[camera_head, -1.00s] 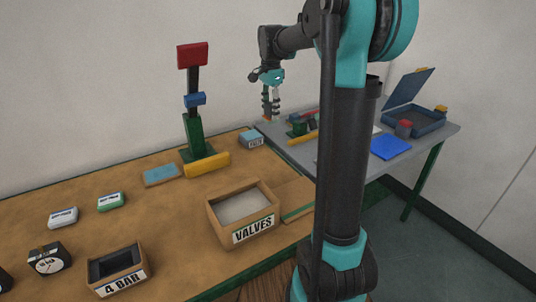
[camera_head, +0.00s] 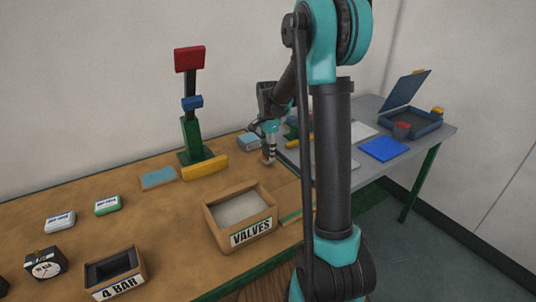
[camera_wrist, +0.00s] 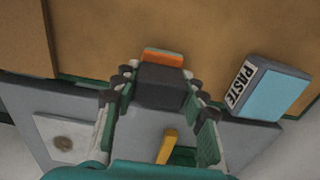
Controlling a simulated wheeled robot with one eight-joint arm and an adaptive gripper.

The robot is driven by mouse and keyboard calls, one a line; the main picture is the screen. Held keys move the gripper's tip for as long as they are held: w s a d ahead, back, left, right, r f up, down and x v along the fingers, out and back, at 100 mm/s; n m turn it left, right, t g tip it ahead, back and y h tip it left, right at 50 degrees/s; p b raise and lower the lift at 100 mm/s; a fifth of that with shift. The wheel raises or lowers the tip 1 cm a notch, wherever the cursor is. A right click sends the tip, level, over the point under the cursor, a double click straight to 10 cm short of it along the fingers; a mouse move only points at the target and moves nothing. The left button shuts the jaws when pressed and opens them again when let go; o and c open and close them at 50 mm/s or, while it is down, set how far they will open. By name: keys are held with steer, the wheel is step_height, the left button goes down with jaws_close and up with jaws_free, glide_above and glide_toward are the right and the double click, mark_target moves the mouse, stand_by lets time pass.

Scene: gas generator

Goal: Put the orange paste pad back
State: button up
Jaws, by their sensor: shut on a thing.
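The orange paste pad (camera_wrist: 164,58) shows in the wrist view as a dark grey block with an orange face at its far end. My gripper (camera_wrist: 162,84) is shut on the dark block, with a finger on each side. In the head view my gripper (camera_head: 268,157) points down above the brown table's right end, and the pad is too small there to make out clearly. The blue-topped PASTE box (camera_wrist: 272,92) lies right of my gripper in the wrist view. It also shows in the head view (camera_head: 249,142), just left of my gripper.
The VALVES bin (camera_head: 241,220) stands in front of my gripper on the brown table (camera_head: 150,225). A yellow block (camera_head: 205,168) and a green stand (camera_head: 191,137) are to the left. The grey table (camera_head: 361,181) holds a blue pad (camera_head: 384,149) and an open case (camera_head: 412,118).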

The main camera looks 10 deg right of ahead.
mark_target(268, 146)
steer(key=shift+f, duration=0.55)
steer(key=shift+f, duration=0.1)
steer(key=o, duration=1.2)
step_height(268, 146, up, 12)
steer(key=shift+r, duration=0.15)
